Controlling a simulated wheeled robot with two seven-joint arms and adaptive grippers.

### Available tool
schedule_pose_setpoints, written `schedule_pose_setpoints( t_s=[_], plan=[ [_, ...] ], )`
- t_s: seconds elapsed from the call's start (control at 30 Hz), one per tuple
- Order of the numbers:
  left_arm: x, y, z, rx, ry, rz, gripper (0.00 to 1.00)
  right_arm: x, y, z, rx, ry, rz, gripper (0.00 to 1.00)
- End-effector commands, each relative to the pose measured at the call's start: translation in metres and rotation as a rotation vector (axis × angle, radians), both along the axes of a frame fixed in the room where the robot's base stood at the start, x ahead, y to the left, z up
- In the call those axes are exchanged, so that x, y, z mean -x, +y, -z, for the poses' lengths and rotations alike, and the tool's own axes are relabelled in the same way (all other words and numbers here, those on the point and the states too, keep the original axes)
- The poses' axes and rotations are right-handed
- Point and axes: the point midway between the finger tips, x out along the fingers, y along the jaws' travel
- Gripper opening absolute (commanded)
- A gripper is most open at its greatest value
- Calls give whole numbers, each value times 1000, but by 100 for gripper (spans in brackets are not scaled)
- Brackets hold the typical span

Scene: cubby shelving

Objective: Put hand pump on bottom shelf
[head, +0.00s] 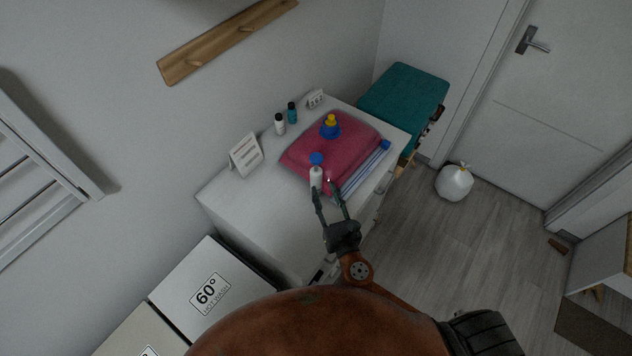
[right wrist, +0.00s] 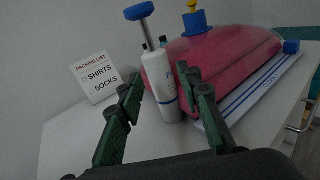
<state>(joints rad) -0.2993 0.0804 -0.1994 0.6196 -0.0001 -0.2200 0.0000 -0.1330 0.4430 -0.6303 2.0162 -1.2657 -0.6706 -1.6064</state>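The hand pump, a white cylinder with a blue handle on a thin rod, stands upright on the white cabinet top in the head view (head: 316,177). It also shows in the right wrist view (right wrist: 160,82). My right gripper (head: 325,189) is open just in front of the pump. In the right wrist view its fingers (right wrist: 158,90) are spread, with the pump beyond and between their tips; I cannot tell whether either touches it. My left gripper is not in view. I cannot make out a bottom shelf; the cabinet's front is mostly hidden.
A packing list card (head: 246,154) and small bottles (head: 280,123) stand nearby. A white bag (head: 454,183) sits on the floor.

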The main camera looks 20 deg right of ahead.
Motion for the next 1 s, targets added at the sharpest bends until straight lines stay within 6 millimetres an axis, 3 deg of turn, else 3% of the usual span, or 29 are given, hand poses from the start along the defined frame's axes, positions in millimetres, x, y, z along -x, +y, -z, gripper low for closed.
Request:
schedule_pose_setpoints(
  t_s=[0.6, 0.9, 1.0],
  plan=[
    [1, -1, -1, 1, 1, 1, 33, -72, 7, -6, 32, -9, -14, 33],
    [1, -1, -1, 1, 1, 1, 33, -77, 7, -5, 30, -6, -13, 33],
    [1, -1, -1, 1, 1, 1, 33, -77, 7, -5, 30, -6, -13, 26]
  ],
)
